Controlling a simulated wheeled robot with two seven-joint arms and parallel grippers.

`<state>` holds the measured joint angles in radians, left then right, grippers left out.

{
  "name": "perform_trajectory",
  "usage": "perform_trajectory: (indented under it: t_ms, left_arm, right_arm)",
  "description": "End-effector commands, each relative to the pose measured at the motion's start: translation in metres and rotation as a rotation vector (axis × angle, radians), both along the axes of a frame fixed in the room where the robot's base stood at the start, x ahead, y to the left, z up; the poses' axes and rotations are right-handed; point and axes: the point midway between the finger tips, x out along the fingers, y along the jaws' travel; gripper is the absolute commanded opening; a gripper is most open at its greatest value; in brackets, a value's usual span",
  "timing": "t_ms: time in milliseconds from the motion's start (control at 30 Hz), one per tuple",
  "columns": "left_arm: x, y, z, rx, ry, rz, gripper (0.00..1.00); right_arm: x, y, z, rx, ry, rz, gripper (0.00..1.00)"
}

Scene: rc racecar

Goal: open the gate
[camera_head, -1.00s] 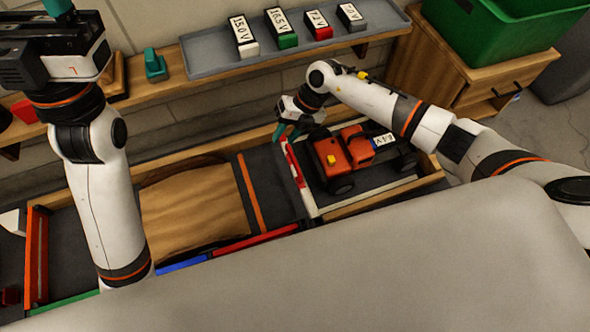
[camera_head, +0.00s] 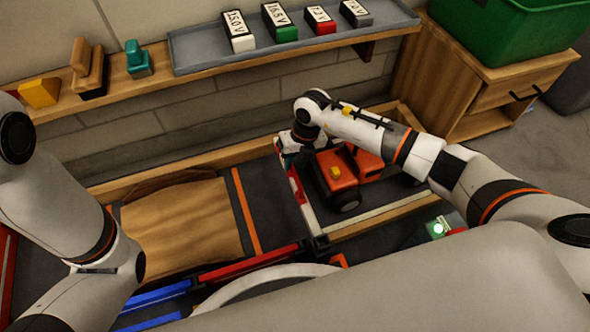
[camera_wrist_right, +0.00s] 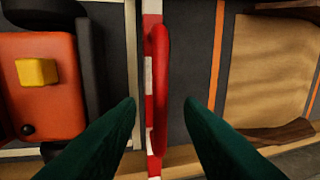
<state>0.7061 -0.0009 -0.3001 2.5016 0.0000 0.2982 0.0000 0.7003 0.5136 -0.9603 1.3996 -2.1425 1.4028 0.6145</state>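The gate is a red-and-white striped bar (camera_wrist_right: 150,60) with a raised red handle (camera_wrist_right: 161,85) in the right wrist view. In the head view the gate (camera_head: 297,188) stands at the left side of the car's bay, partly hidden by my right gripper (camera_head: 287,155). In the right wrist view the dark green fingers of this gripper (camera_wrist_right: 160,104) are open, one on each side of the handle, with visible gaps. The orange car (camera_head: 338,172) sits to the right of the gate; it also shows in the right wrist view (camera_wrist_right: 40,95). My left gripper is out of view.
A brown ramp (camera_head: 185,225) lies left of the gate, beyond an orange stripe. A shelf with a grey tray (camera_head: 205,60) of several labelled batteries runs behind. A green-lit button (camera_head: 438,229) is at front right. A green bin (camera_head: 500,35) stands at back right.

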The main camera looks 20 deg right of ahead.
Motion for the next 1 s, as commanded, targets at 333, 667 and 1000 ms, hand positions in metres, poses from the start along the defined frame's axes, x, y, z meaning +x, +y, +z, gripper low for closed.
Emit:
perform_trajectory:
  t_ms: [333,667,1000]
  left_arm:
    - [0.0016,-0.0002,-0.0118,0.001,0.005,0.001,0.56]
    - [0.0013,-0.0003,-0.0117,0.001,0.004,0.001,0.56]
    - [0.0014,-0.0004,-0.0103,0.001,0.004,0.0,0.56]
  right_arm:
    - [-0.0001,0.0027,-0.015,0.0,0.001,-0.001,0.34]
    - [-0.0003,0.0027,-0.0148,0.0,0.001,-0.001,0.01]
    - [0.0008,0.0012,-0.013,0.0,-0.005,-0.001,0.0]
